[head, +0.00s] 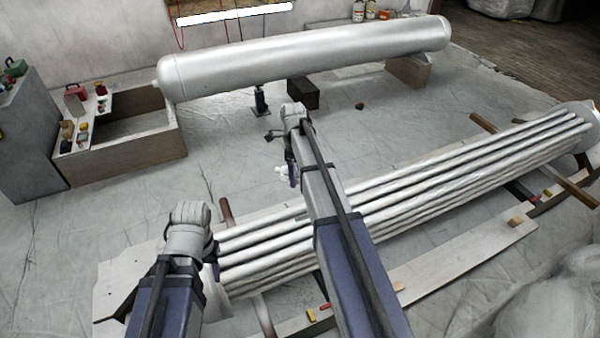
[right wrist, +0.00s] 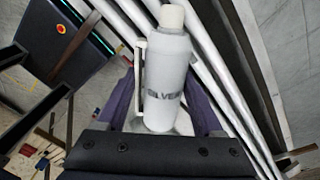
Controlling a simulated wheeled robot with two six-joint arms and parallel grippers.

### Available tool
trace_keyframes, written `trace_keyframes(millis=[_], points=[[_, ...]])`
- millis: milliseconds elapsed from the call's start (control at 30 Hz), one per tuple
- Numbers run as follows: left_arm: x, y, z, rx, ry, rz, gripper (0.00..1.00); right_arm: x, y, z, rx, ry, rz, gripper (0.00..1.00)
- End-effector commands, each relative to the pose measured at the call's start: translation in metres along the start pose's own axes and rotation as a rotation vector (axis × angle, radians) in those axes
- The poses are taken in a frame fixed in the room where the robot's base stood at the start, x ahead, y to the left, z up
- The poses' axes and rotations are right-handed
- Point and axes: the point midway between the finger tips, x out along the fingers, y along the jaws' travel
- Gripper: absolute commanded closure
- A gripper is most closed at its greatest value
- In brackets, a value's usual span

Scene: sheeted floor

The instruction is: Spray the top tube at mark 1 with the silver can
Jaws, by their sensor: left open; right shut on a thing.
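The tube bundle (head: 465,174) lies at a slant across the right half of the head view, with several long silvery-grey tubes. I cannot make out mark 1, and my right arm covers part of the tubes. My right gripper (head: 292,174) is shut on the silver can (right wrist: 166,85), a white can with dark lettering and a pale cap in the right wrist view. In the head view only a small whitish part of the can (head: 281,170) shows, above the floor near the bundle's far side. My left gripper (head: 214,258) is open by the bundle's left end, mostly hidden behind its wrist.
A large silver cylinder (head: 310,58) lies on blocks behind the bundle. Boards and a wooden bar (head: 577,194) lie around the bundle. The sheeted floor (head: 400,125) between cylinder and bundle is mostly clear.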

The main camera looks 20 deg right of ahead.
Motion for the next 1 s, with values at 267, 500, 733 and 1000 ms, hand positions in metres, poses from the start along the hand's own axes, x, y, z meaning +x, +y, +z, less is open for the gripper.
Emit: trace_keyframes(millis=[267,500,733,1000], points=[[0.032,0.003,-0.002,0.000,0.000,0.000,0.50,0.032,-0.001,0.000,0.001,-0.001,0.000,0.51],[0.050,0.005,-0.003,0.001,0.000,0.000,0.50,0.051,-0.013,-0.011,0.006,-0.001,0.000,0.51],[0.050,0.005,-0.003,0.001,0.000,0.000,0.50,0.050,-0.051,-0.049,0.006,-0.001,0.000,0.51],[0.050,0.005,-0.003,0.001,0.000,0.000,0.50,0.050,-0.097,-0.094,0.005,-0.001,0.000,0.51]])
